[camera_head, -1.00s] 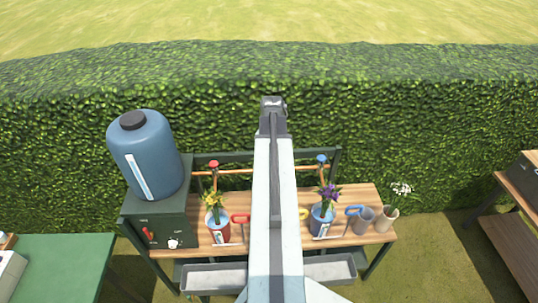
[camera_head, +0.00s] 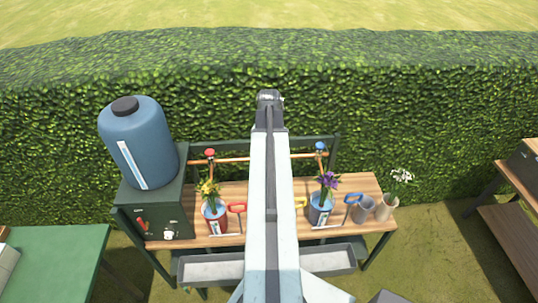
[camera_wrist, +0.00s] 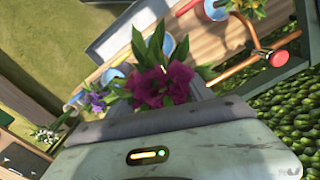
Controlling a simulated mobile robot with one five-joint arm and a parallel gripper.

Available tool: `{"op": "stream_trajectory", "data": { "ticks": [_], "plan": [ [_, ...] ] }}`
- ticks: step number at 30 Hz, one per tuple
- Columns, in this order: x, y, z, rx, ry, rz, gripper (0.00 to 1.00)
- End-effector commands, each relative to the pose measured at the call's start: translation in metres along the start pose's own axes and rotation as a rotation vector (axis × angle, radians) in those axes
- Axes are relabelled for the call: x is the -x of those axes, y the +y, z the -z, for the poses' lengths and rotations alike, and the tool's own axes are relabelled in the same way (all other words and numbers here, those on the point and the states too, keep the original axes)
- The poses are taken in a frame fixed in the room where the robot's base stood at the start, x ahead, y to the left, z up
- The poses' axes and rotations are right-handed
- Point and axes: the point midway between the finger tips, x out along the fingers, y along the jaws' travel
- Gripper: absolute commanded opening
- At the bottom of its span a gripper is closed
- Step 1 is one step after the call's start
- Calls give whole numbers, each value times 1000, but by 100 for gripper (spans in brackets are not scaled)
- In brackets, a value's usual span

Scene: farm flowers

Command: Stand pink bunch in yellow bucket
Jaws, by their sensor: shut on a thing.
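The pink bunch (camera_wrist: 162,86), deep pink flowers with green leaves, shows in the wrist view. It is held in my gripper (camera_wrist: 152,108), whose fingers are mostly hidden behind the flowers and the grey gripper body. In the head view my raised arm covers the middle of the bench and I cannot see the bunch. The yellow bucket is hidden there; only a bit of a yellow handle (camera_head: 301,202) shows right of my arm. In the wrist view a blue-topped bucket shows just behind the bunch, but its outer colour is hidden.
A red bucket (camera_head: 215,221) with yellow flowers stands left on the bench (camera_head: 345,190). A blue bucket (camera_head: 320,214) with purple flowers stands right. Further right are a grey pot (camera_head: 363,211) and a beige pot with white flowers (camera_head: 386,208). A large blue tank (camera_head: 139,150) stands left.

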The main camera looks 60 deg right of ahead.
Motion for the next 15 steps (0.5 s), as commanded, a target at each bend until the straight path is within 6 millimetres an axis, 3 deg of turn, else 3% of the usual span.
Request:
{"op": "stream_trajectory", "data": {
  "ticks": [1,15],
  "plan": [
    [-10,0,0,0,0,0,0],
    [-53,1,0,-1,0,0,0]
  ]
}}
